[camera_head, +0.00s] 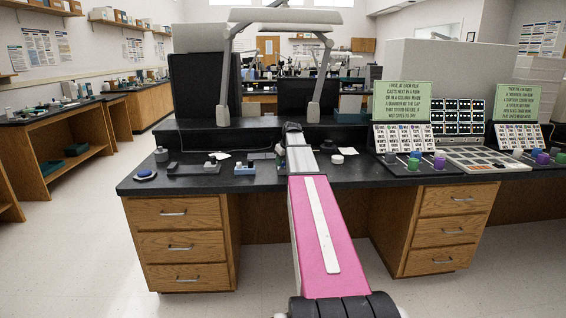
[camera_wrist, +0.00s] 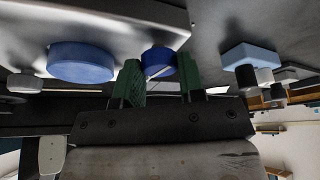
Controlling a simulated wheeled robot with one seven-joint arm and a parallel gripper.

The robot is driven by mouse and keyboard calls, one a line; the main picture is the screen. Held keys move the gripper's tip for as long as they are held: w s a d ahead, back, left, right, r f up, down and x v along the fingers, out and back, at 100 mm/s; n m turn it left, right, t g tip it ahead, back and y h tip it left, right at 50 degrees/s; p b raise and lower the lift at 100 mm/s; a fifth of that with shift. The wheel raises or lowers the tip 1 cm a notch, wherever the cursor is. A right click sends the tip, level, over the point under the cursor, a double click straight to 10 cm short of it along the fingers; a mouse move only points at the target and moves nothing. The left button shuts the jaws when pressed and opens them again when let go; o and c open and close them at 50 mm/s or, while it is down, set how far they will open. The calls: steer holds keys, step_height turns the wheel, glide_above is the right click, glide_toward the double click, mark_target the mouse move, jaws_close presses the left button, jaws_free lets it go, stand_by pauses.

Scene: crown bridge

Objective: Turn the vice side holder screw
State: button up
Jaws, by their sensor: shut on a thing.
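In the wrist view, the two green fingers of my gripper (camera_wrist: 158,72) are shut on a small dark-blue round knob (camera_wrist: 159,60), one finger on each side. The knob is at the edge of a grey surface (camera_wrist: 120,22). It appears to be the vice side holder screw, but the vice body is not clear in this view. A wider blue disc (camera_wrist: 82,62) is left of the fingers, apart from them. In the head view, my pink arm reaches over the bench, and the fingers and the knob cannot be made out there.
A light-blue block with small knobs (camera_wrist: 252,56) is right of the fingers; a blue block (camera_head: 244,169) also shows on the black bench (camera_head: 215,184). A white round piece (camera_head: 337,159) lies right of my arm. Green signs (camera_head: 402,101) and coloured knobs stand farther right.

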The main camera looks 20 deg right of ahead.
steer(key=m+h, duration=0.1)
steer(key=m, duration=0.2)
steer(key=m+h, duration=0.2)
steer(key=m, duration=0.2)
steer(key=shift+a, duration=0.15)
steer(key=m+g+h, duration=0.1)
steer(key=m, duration=0.3)
steer(key=shift+m, duration=0.4)
steer(key=shift+w+a+m+g+h, duration=0.1)
steer(key=shift+m+g+h, duration=0.45)
steer(key=shift+m, duration=1.15)
steer(key=o, duration=0.9)
steer(key=shift+r, duration=0.1)
steer(key=v, duration=1)
steer(key=shift+a+r, duration=0.15)
steer(key=shift+r, duration=0.15)
